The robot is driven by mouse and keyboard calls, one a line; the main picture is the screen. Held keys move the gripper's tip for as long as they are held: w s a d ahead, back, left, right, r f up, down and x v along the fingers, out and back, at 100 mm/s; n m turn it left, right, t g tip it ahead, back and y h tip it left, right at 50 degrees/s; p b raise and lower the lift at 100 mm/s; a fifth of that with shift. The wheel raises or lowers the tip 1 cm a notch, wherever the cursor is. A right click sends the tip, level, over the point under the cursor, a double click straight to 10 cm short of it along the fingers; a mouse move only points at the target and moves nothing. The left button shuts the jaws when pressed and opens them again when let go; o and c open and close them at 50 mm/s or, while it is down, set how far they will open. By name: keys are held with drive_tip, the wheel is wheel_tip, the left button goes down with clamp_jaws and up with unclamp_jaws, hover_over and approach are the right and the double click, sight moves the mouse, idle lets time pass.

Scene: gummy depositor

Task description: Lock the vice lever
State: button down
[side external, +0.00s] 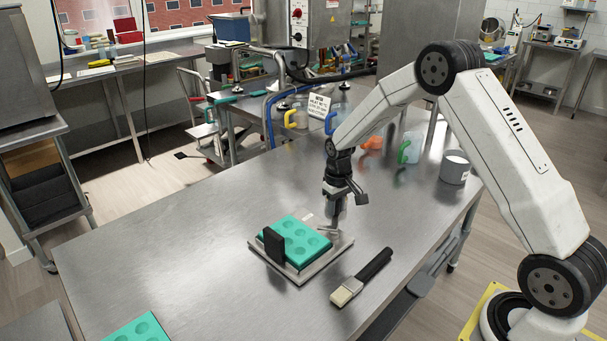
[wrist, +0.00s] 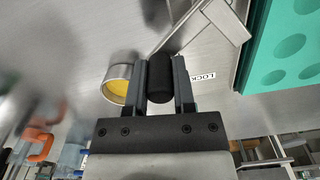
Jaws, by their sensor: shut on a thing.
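The vice is a flat metal plate (side external: 342,243) on the steel table, with an upright black jaw (side external: 273,245) against a teal mould (side external: 300,236). The mould also shows at the right of the wrist view (wrist: 285,50). My gripper (side external: 335,212) is low at the back right corner of the vice. In the wrist view my gripper (wrist: 160,85) is shut on the black lever knob (wrist: 160,75), one finger on each side. A white label reading LOCK (wrist: 204,77) lies just right of the fingers.
A brush (side external: 362,276) with a black handle lies right of the vice. A second teal mould (side external: 140,329) is at the front edge. A metal pot (side external: 455,168) and colored-handled jugs (side external: 410,148) stand at the back right. The table's left side is clear.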

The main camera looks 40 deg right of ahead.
drive_tip(key=shift+w+a+n, duration=0.45)
drive_tip(key=shift+w+n, duration=0.05)
drive_tip(key=shift+n, duration=0.6)
drive_tip(key=n, duration=0.1)
drive_tip(key=w+a+n, duration=0.1)
drive_tip(key=n, duration=0.1)
drive_tip(key=shift+a+n, duration=0.3)
drive_tip(key=shift+w+a+n, duration=0.15)
drive_tip(key=shift+a+n, duration=0.5)
drive_tip(key=shift+n, duration=0.6)
drive_tip(key=shift+w+a+n, duration=0.15)
drive_tip(key=shift+a+n, duration=0.5)
drive_tip(key=shift+n, duration=0.6)
drive_tip(key=shift+c, duration=2.2)
unclamp_jaws()
drive_tip(key=shift+r, duration=0.15)
wheel_tip(320, 180, up, 8)
drive_tip(key=shift+f, duration=0.2)
